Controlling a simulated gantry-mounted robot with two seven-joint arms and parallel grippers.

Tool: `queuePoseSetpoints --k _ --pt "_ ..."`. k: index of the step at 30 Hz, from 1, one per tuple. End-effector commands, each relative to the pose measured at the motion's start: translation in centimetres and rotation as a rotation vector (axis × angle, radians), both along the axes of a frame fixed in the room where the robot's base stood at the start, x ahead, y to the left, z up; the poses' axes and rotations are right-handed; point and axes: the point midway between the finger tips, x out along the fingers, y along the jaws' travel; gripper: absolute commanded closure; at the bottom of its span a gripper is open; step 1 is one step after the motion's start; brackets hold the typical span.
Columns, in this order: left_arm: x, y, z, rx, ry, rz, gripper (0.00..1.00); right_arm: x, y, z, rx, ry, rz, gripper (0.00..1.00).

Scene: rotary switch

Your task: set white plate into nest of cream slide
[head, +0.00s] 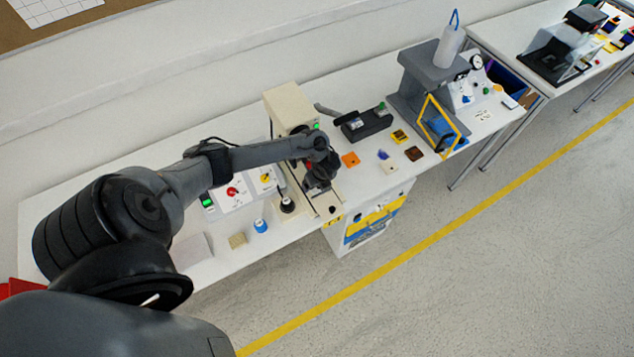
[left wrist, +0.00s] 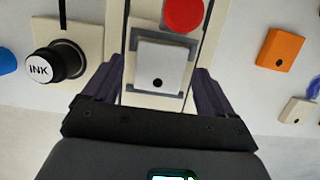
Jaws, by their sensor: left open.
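A white plate (left wrist: 160,62) with a black hole lies over the grey-edged nest (left wrist: 139,36) of the cream slide (left wrist: 116,30) in the left wrist view. Its edges look nearly lined up with the nest; I cannot tell whether it is fully down in it. My left gripper (left wrist: 157,80) is open, with one dark finger on each side of the plate and a gap at both sides. In the head view the left gripper (head: 320,178) is over the slide (head: 331,209) and hides the plate. My right gripper is in neither view.
A red round pad (left wrist: 183,13) is just beyond the plate. A black-capped INK bottle (left wrist: 57,64) stands left of the slide. An orange plate (left wrist: 280,48) and a cream plate (left wrist: 299,110) lie to the right. A cream machine column (head: 290,108) stands behind the gripper.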

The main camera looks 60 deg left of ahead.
Motion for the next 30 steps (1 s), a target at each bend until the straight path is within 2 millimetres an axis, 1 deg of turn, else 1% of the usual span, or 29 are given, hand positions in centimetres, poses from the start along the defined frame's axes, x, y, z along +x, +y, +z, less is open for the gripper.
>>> queuePoseSetpoints --k 1,2,3,5,15,18,23,25,26,29,30 --pt "0.1 -0.1 0.7 0.001 -0.002 -0.003 0.14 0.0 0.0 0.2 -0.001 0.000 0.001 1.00" --pt "0.1 -0.3 0.9 0.001 -0.002 -0.003 0.14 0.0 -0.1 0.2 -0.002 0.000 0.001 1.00" --pt "0.0 -1.1 0.6 -0.001 0.000 -0.003 0.14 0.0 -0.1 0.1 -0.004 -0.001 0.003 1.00" --pt "0.0 -2.2 0.6 -0.003 0.000 -0.004 0.14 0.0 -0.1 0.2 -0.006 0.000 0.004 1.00" --pt "0.1 -8.7 0.7 -0.003 0.000 -0.002 0.14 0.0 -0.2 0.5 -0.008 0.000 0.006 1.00" --pt "0.1 -10.1 0.7 -0.002 -0.001 -0.003 0.14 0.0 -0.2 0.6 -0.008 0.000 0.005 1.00" --pt "0.1 -11.8 0.6 -0.003 -0.003 0.000 0.14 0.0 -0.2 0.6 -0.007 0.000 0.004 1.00" --pt "0.0 -12.9 0.5 -0.011 -0.016 0.004 0.14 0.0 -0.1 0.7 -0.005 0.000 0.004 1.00" --pt "-0.1 -13.6 0.5 -0.017 -0.028 0.009 0.14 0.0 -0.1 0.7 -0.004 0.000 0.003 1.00" --pt "-0.4 -17.1 0.4 -0.056 -0.088 0.045 0.14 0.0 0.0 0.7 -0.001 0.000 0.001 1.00" --pt "-0.7 -19.0 0.5 -0.080 -0.123 0.073 0.14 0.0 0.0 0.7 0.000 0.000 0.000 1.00"
